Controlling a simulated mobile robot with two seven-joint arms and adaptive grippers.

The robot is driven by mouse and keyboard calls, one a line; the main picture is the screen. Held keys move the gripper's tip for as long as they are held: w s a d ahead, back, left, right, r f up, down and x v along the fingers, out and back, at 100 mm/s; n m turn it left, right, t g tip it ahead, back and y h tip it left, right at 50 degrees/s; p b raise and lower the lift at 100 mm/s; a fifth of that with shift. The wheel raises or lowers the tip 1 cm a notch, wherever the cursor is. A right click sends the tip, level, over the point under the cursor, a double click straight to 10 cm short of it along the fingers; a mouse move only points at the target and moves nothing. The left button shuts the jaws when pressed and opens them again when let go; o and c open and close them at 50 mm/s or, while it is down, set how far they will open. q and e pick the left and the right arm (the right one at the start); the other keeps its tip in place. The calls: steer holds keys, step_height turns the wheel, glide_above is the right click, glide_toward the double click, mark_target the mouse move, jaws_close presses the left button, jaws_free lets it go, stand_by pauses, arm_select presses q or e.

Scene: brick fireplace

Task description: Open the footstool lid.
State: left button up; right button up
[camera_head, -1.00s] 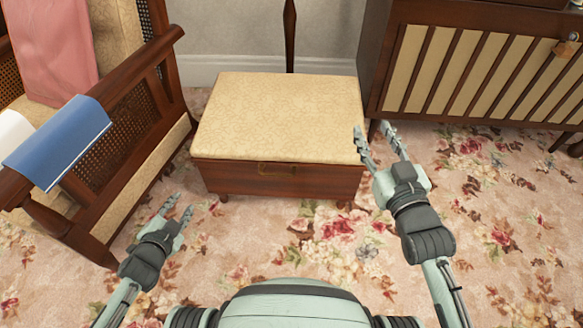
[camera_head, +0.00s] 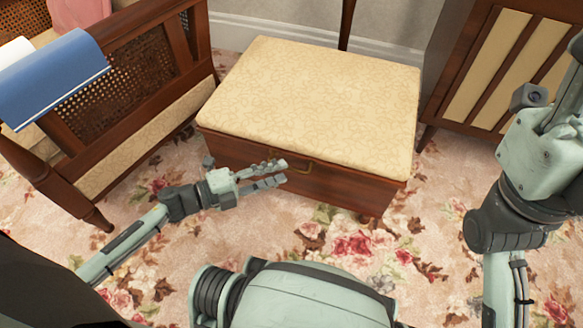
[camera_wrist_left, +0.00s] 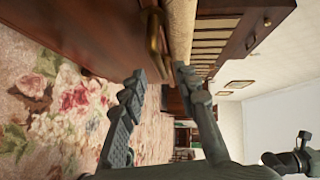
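The footstool (camera_head: 310,105) has a cream patterned cushioned lid and a dark wooden box, and its lid is down. A brass handle (camera_head: 290,160) sits on the front near the lid's edge; it also shows in the left wrist view (camera_wrist_left: 153,35). My left gripper (camera_head: 285,172) is open in front of the box, its fingers pointing right beside the handle. In the left wrist view the fingers (camera_wrist_left: 155,85) are apart with nothing between them. My right gripper (camera_head: 570,75) is raised at the right edge, partly cut off; its fingertips are not clear.
A slatted cabinet (camera_head: 490,65) stands to the right. Floral carpet (camera_head: 350,245) lies clear in front.

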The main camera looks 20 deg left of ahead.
mark_target(290, 169)
arm_select(q)
steer(key=shift+x, duration=2.05)
jaws_close()
